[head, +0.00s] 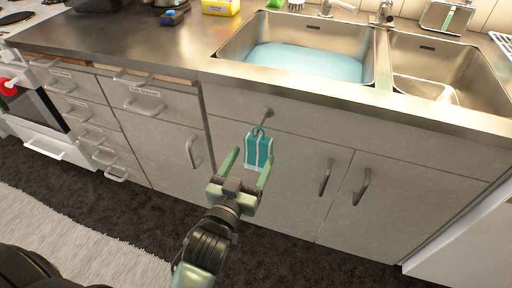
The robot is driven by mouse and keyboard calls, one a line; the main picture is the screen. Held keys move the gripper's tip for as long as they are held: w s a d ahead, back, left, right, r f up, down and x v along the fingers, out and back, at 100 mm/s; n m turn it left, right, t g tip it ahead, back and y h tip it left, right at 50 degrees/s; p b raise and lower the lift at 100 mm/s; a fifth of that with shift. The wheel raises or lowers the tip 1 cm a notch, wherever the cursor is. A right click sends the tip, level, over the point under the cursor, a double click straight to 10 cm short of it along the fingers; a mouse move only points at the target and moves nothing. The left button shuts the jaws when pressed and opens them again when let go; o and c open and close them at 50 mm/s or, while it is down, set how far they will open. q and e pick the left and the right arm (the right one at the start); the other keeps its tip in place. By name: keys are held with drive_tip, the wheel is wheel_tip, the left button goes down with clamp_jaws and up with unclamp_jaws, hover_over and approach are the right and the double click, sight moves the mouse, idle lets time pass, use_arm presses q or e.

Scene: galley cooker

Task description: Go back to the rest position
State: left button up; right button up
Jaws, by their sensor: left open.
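My left gripper (246,172) is in the lower middle of the head view, in front of the cabinet under the sink. Its two green fingers are apart. A teal and white cloth or pot holder (259,150) hangs by a loop from a small hook (267,113) on the cabinet front. The cloth shows just beyond and between the fingertips; whether they touch it I cannot tell. My right gripper is not in view.
The steel counter (165,50) runs along the back. Its left sink basin (305,62) holds bluish water; the right basin (440,75) looks empty. Cabinet handles (326,178) stick out beside the gripper. An oven (35,110) stands at left. Dark floor (95,195) is clear.

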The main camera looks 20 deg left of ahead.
use_arm(q)
drive_tip(key=shift+s, duration=0.7)
drive_tip(key=s+a+f+m+g, duration=0.1)
drive_tip(key=s+f+g, duration=0.25)
drive_tip(key=f, duration=0.85)
drive_tip(key=s+f+g, duration=0.3)
drive_tip(key=f+g, duration=0.2)
drive_tip(key=f, duration=0.8)
drive_tip(key=s+a+f+g, duration=0.4)
drive_tip(key=s+f+g, duration=0.3)
drive_tip(key=s+f, duration=0.65)
drive_tip(key=s+a+f+g+p, duration=0.1)
drive_tip(key=s+f+p, duration=0.1)
drive_tip(key=s+p, duration=0.6)
drive_tip(key=s+a+f+m+y+p, duration=0.1)
drive_tip(key=s+a+p, duration=0.1)
drive_tip(key=s+p, duration=0.7)
drive_tip(key=shift+s+a+f+g, duration=0.2)
drive_tip(key=shift+s+f+g, duration=0.15)
drive_tip(key=shift+s, duration=0.45)
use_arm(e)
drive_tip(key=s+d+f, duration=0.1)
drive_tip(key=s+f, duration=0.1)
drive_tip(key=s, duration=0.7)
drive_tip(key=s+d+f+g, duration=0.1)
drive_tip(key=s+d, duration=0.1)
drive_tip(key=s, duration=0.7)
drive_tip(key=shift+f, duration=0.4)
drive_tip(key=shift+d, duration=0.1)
